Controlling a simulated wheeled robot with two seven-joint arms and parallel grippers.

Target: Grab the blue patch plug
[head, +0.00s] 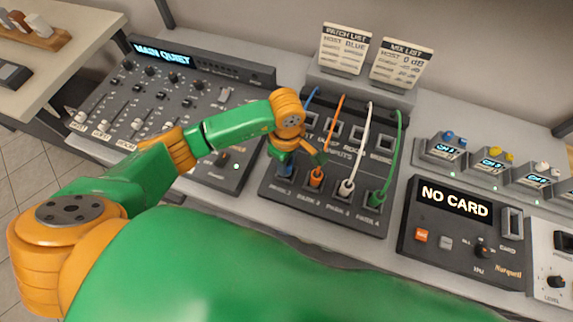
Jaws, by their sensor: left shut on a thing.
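The blue patch plug (285,168) stands in the leftmost front socket of the patch panel (330,216). Its blue cable (312,97) shows behind my wrist, running to the back of the panel. My left gripper (289,156) reaches down over the plug and is shut on it. My wrist and fingers hide part of the plug and the cable. Orange (317,177), white (346,188) and green (376,197) plugs stand in the sockets to the right. My right gripper is not in view.
A mixing console (165,105) lies to the left. A recorder reading "NO CARD" (455,200) stands to the right, with several small channel boxes (490,165) behind it. Patch list (344,48) and mix list (401,64) cards stand behind the panel. Cables arch over the panel.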

